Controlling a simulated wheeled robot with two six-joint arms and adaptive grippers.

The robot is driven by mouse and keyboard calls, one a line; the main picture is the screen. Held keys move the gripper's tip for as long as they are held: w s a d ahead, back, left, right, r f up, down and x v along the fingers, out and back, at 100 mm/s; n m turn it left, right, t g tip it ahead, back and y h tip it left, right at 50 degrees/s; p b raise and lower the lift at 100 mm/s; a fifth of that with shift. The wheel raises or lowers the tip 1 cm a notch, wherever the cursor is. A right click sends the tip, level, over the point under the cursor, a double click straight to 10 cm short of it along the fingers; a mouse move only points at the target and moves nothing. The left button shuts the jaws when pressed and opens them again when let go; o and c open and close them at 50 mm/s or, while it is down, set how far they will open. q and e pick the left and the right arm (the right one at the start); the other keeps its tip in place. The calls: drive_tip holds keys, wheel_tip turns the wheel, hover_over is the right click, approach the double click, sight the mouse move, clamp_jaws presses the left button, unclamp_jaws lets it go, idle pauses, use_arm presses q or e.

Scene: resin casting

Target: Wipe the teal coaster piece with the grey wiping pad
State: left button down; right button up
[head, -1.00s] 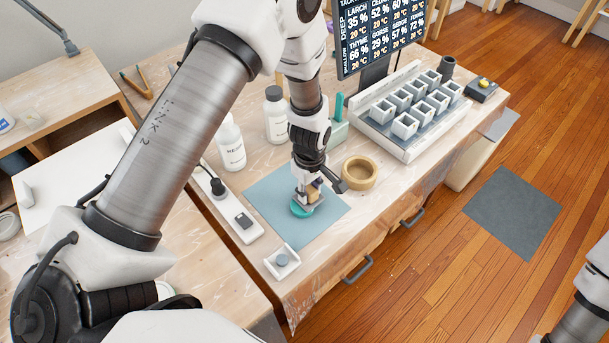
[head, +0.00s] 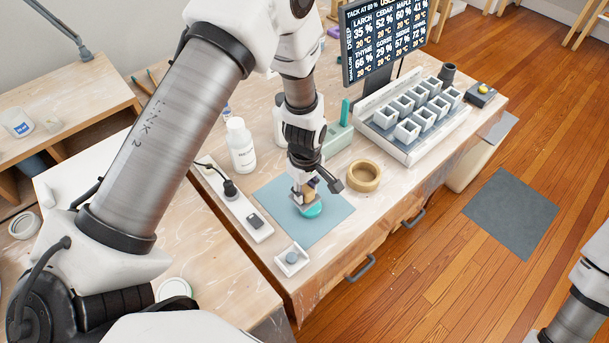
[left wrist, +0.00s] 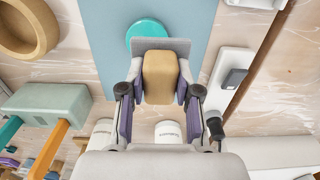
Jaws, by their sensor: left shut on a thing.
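The teal coaster piece (head: 314,211) lies on a blue mat (head: 335,212). In the left wrist view the round coaster (left wrist: 147,29) shows just beyond the pad, which hides its near edge. My left gripper (head: 304,194) points down over the coaster's left and rear side. It is shut on the tan block handle (left wrist: 160,77) of the grey wiping pad (left wrist: 178,45). The pad overlaps the coaster in view; I cannot tell whether they touch. My right gripper is out of view; only part of that arm shows at the lower right.
A tan ring (head: 363,176) stands right of the mat. A white bottle (head: 241,146) and a white strip (head: 236,209) are to the left. A small white tray (head: 291,259) sits at the front edge. A mould rack (head: 416,132) is at the back right.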

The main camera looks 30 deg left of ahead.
use_arm(q)
drive_tip(key=shift+r+p, duration=1.05)
drive_tip(key=shift+r, duration=0.55)
